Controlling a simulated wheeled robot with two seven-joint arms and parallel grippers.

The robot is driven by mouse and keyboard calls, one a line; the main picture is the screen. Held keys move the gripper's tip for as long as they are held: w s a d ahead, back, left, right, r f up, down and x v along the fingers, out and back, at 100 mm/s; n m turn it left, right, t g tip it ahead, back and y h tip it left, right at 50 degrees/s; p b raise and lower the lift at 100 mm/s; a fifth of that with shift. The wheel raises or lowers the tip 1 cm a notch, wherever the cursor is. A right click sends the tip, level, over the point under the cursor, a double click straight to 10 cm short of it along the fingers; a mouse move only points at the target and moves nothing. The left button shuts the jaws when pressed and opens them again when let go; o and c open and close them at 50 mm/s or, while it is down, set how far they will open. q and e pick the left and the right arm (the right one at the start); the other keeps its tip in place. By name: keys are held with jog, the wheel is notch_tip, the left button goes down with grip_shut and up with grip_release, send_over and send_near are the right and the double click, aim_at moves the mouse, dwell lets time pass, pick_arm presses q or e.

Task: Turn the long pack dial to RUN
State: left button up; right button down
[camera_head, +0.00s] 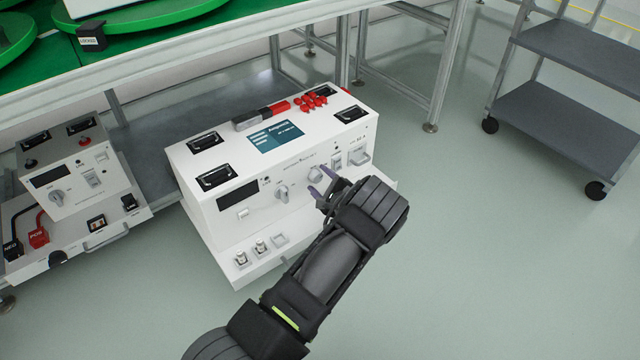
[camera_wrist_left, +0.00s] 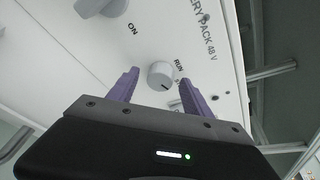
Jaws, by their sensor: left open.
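The long pack (camera_head: 210,205) is a white box labelled as a 48 V battery pack, standing in the middle of the head view. Its dial (camera_wrist_left: 161,75) is a small round grey-white knob on the front face, with RUN printed beside it in the left wrist view. The dial's dark pointer line is seen there, aimed low and right, not at RUN. My left gripper (camera_wrist_left: 158,88) is open, its purple fingers on either side of the dial with gaps to it. In the head view my left gripper (camera_head: 328,188) hides part of the panel. My right gripper is not in view.
A larger grey knob (camera_head: 282,193) marked ON sits left of the dial. A smaller white unit (camera_head: 75,175) stands at the left. Red parts (camera_head: 310,101) lie on top of the pack. A grey cart (camera_head: 565,115) stands at the right; the floor between is clear.

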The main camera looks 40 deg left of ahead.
pick_arm(q)
grip_shut()
dwell(0.7)
